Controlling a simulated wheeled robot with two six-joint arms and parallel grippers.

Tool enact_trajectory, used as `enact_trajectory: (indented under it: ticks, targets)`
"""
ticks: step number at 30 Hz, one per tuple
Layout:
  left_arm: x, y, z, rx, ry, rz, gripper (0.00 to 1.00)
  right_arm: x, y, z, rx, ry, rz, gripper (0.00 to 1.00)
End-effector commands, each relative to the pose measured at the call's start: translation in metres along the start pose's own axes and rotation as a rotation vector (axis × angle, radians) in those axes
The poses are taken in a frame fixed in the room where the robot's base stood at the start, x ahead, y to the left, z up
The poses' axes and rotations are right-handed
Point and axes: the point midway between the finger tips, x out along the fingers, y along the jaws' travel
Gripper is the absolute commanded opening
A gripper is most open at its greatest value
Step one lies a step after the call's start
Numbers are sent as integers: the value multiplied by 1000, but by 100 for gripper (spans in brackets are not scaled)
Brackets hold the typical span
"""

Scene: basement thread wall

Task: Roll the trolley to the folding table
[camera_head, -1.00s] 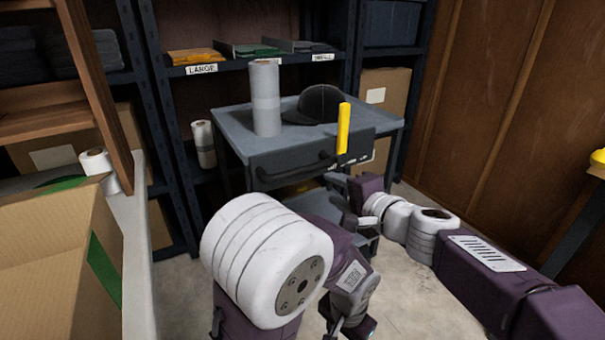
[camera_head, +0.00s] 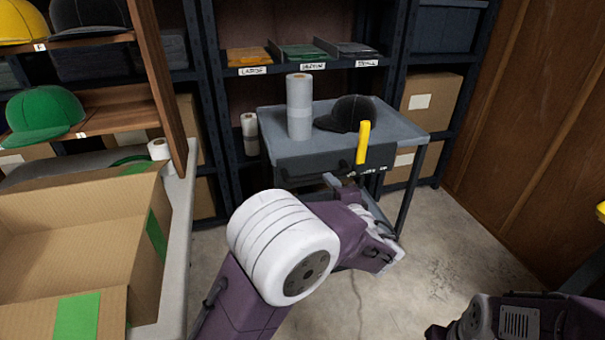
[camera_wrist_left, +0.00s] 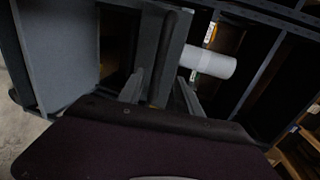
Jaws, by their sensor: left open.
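The trolley (camera_head: 270,123) is grey and stands in front of the shelves. It carries a white roll (camera_head: 299,108), a dark cap (camera_head: 346,113) and an upright yellow object (camera_head: 363,142) at its near edge. My left gripper (camera_head: 334,181) is at the trolley's near side, partly hidden by my arm. In the left wrist view its open fingers (camera_wrist_left: 162,92) lie either side of a dark bar that looks like the trolley handle; contact is unclear. A pale table (camera_head: 179,235) stands at left; I cannot tell whether it is the folding table. My right arm shows at bottom right, its gripper out of view.
An open cardboard box (camera_head: 148,255) sits on the pale table. A green cap (camera_head: 42,115) is on a wooden shelf at left. Dark shelving (camera_head: 212,90) stands behind the trolley and a brown wall (camera_head: 535,150) at right. Concrete floor (camera_head: 445,235) is clear right of the trolley.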

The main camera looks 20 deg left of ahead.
Motion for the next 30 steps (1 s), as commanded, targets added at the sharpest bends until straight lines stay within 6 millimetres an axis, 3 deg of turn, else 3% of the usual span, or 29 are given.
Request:
enact_trajectory:
  ticks: [12, 17, 24, 28, 30]
  targets:
    - [76, 4, 2, 0, -5, 4, 41, 23, 0, 1, -1, 1, -2, 41]
    - [89, 3, 2, 2, -3, 5, 41, 25, -1, 2, -1, 1, -2, 41]
    - [90, 2, 2, 2, -3, 5, 41, 24, -1, 1, -1, 2, -2, 41]
    - [90, 2, 2, 2, -3, 5, 5, 24, -1, 1, -1, 2, -2, 41]
    - [90, 2, 2, 2, -3, 5, 0, 24, -1, 1, -1, 2, -2, 41]
